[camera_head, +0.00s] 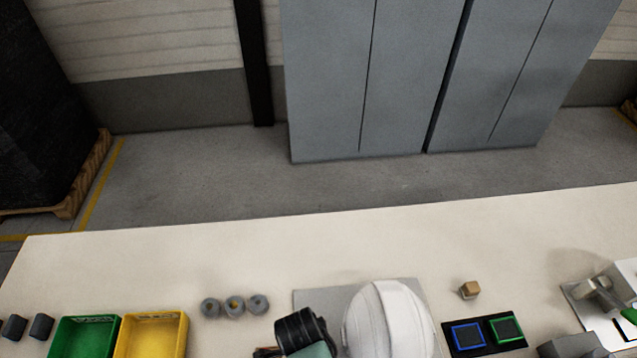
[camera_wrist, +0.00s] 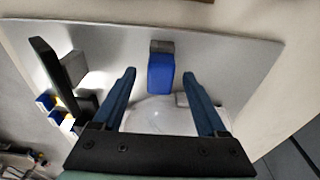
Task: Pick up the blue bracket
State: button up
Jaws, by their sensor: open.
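In the wrist view the blue bracket (camera_wrist: 161,73) is a small upright-looking block with a grey end at its top. It is on a light grey plate (camera_wrist: 225,50). My gripper (camera_wrist: 160,77) is open, with one blue finger on each side of the bracket in the picture. I cannot tell how far the fingers are above it, and no contact shows. A white rounded helmet shell (camera_wrist: 160,117) lies below the bracket between the fingers.
In the wrist view a black upright part (camera_wrist: 55,70) and a grey block (camera_wrist: 76,66) stand at left. In the head view are green (camera_head: 64,325) and yellow (camera_head: 182,318) bins, grey rings (camera_head: 258,304), a brown block (camera_head: 469,290) and a black mat (camera_head: 446,325). The table's back strip is clear.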

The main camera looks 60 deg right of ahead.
grip_shut()
